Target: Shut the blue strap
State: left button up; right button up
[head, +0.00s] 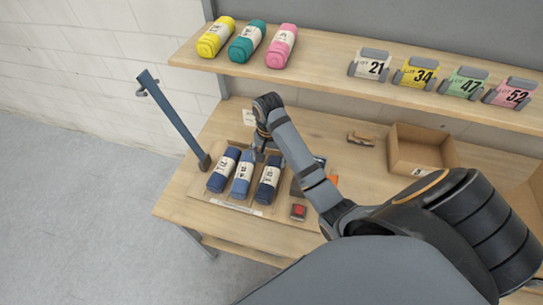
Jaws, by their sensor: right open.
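The blue strap (175,122) is a long flat dark-blue bar. It stands raised and leans out to the left, past the bench's left edge. Its lower end meets a dark base (204,162) at the left of a wooden tray (200,195). A small grey handle (142,91) sticks out near its upper end. Three blue rolls with white labels lie side by side in the tray, the left one (223,171) nearest the strap's base. My right gripper (260,153) is open, points down just behind the rolls, and is apart from the strap. My left gripper is out of view.
A shelf (330,65) above the bench holds yellow, teal and pink rolls and number cards. A red button box (298,211) stands right of the tray. An open cardboard box (420,160) sits further right. My right arm crosses the bench.

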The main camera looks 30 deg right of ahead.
aim_at(147, 83)
jog(key=k+j, duration=0.7)
jog(key=k, duration=0.2)
